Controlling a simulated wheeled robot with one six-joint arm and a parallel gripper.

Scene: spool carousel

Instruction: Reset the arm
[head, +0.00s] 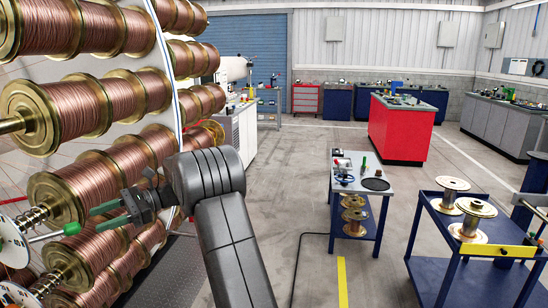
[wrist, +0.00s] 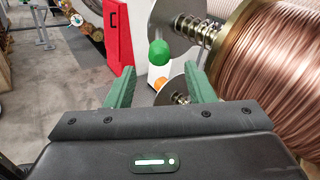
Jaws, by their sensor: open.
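My gripper (head: 84,218) is at the left in the head view, beside the carousel's copper wire spools. Its green fingers are apart and point left, toward the spindle ends. In the wrist view the two fingers of my gripper (wrist: 161,82) stand open with nothing held between them. A green ball knob (wrist: 158,52) shows just beyond the fingertips, in front of a pale disc and a spring. An orange ball (wrist: 160,83) appears farther off, in the gap between the fingers. A copper spool (wrist: 275,60) fills the right side of the wrist view, close to the right finger.
The carousel's spools (head: 75,115) crowd the left side. A small table (head: 361,186) with tools and a blue cart (head: 470,275) holding empty spools stand at the right. A red cabinet (head: 400,130) stands behind. The floor (head: 290,190) between carousel and table is mostly clear, with a dark cable.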

